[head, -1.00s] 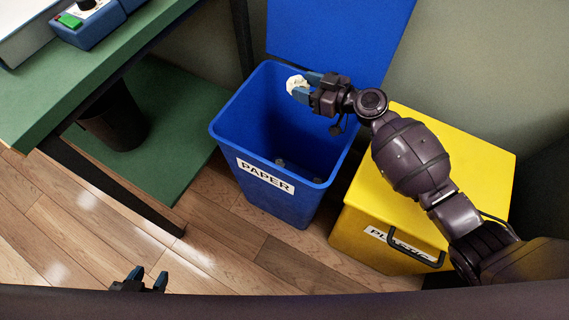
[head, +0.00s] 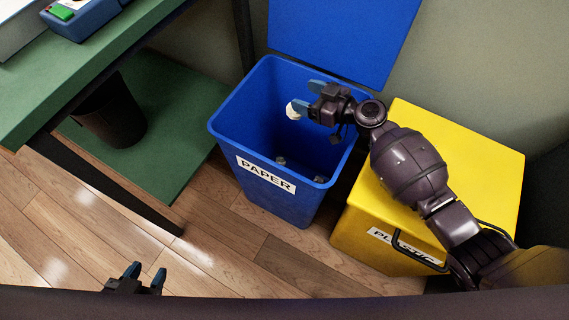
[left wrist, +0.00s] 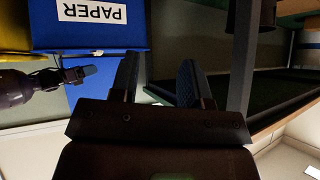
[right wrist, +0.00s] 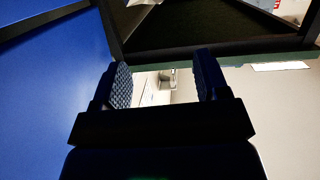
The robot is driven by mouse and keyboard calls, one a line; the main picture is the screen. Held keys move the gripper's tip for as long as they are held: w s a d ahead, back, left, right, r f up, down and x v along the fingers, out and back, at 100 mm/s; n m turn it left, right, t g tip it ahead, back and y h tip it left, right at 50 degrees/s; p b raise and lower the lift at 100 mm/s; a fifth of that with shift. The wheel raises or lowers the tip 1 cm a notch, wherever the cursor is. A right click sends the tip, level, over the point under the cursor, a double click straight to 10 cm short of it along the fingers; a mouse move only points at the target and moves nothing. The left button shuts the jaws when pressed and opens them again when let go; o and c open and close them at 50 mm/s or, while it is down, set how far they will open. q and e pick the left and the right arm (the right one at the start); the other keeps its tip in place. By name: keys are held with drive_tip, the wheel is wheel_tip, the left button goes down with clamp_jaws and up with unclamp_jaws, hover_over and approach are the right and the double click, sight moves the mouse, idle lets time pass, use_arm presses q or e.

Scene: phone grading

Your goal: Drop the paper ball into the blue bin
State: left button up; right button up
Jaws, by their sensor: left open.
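The blue bin (head: 228,143), labelled PAPER, stands open with its lid (head: 345,35) raised behind it. My right gripper (head: 304,93) is over the bin's mouth, its fingers apart. In the right wrist view nothing lies between those fingers (right wrist: 160,80). The white paper ball (head: 292,111) shows just below the fingertips, against the bin's inside, partly hidden by the lower finger. It looks free of both fingers. My left gripper (head: 146,273) is open and empty at the bottom of the head view, far from the bin.
A closed yellow bin (head: 470,160) labelled PLASTIC stands right of the blue one. A green table (head: 60,90) is at the left, with a dark bin (head: 112,115) on its lower shelf. Small grey items (head: 281,161) lie inside the blue bin. Wooden floor is clear in front.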

drive_tip(key=shift+o, duration=0.7)
use_arm(q)
drive_tip(key=shift+s+f, duration=0.15)
drive_tip(key=shift+f, duration=0.05)
drive_tip(key=r+p, duration=0.1)
drive_tip(key=p, duration=0.2)
drive_tip(key=s+a+r+n+p, duration=0.1)
drive_tip(key=p, duration=0.1)
drive_tip(key=shift+s+r+p, duration=0.1)
drive_tip(key=shift+s+p, duration=0.1)
drive_tip(key=shift+p, duration=0.2)
use_arm(e)
wheel_tip(320, 180, up, 20)
use_arm(q)
drive_tip(key=shift+w+d, duration=0.1)
drive_tip(key=shift+w, duration=0.15)
